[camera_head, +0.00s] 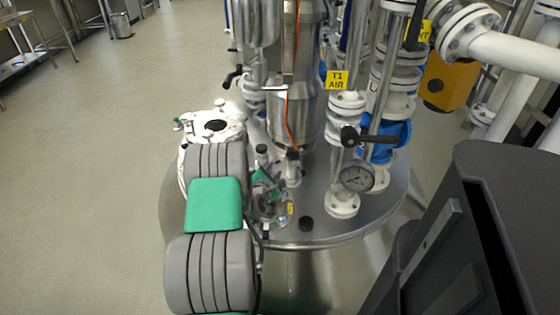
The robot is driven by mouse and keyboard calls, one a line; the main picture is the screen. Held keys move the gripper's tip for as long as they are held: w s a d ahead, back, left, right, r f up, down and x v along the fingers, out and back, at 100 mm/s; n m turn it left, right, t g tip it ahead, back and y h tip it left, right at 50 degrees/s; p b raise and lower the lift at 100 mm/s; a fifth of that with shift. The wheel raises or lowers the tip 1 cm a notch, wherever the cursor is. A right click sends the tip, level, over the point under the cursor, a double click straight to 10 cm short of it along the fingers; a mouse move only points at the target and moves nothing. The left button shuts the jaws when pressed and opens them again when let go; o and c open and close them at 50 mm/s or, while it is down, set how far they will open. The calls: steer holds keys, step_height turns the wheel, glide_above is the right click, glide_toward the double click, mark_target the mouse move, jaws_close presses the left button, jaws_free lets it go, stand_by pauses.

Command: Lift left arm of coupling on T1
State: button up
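A yellow sign reading T1 AIR (337,80) hangs on a white flanged pipe (343,195) that rises from the steel vessel lid. A black-handled valve (352,136) sits on this pipe, above a round gauge (357,177). I cannot make out the coupling's left arm for certain. My arm, grey with green parts, reaches over the lid's left front. A small green part (264,182) shows beside it, near a clear round fitting (272,207). My gripper's fingers cannot be made out there, and my arm hides part of that area.
The round steel lid (325,226) is crowded with pipes. A white round hatch (228,119) stands at its left, a steel column (292,120) with an orange cable at its middle. A black cap (305,223) lies near the front rim. Open floor (90,160) lies left.

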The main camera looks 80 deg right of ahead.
steer(key=b+x, duration=0.3)
steer(key=x, duration=0.8)
steer(key=shift+w, duration=0.1)
steer(key=shift+d+f+b, duration=0.1)
steer(key=shift+d+b, duration=0.2)
steer(key=shift+d, duration=0.15)
jaws_close()
